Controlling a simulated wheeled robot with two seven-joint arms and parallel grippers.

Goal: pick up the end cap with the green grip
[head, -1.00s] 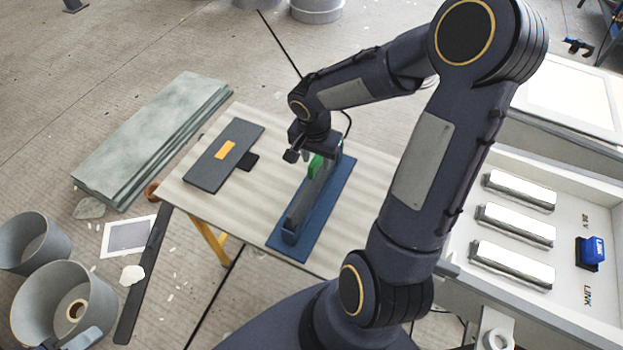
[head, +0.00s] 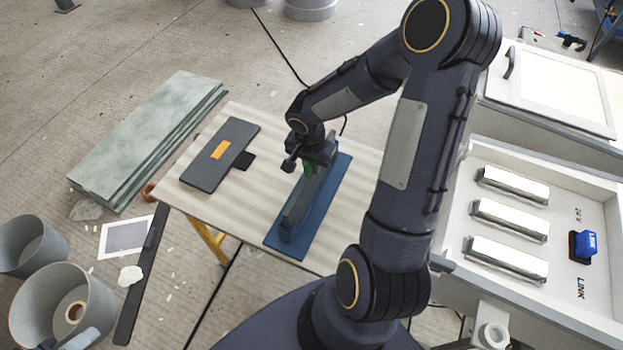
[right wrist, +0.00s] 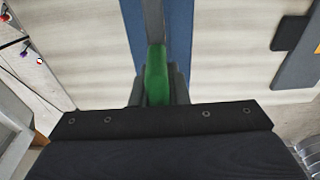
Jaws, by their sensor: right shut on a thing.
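The green grip (right wrist: 156,72) of the end cap stands between the two fingers of my right gripper (right wrist: 157,90) in the right wrist view. The fingers are shut on it from both sides. In the head view, my right gripper (head: 310,165) is low over the far end of a blue base (head: 283,247) with a long grey channel (head: 298,208). Only a sliver of green shows there beside the fingers. The rest of the end cap is hidden, and I cannot tell whether it touches the channel. My left gripper is not in view.
The base lies on a pale wooden table (head: 258,215). A dark plate with an orange patch (head: 220,150) lies on its left. A white cabinet (head: 470,290) with silver bars and a blue switch (head: 583,247) stands at the right. Grey buckets (head: 60,300) stand on the floor.

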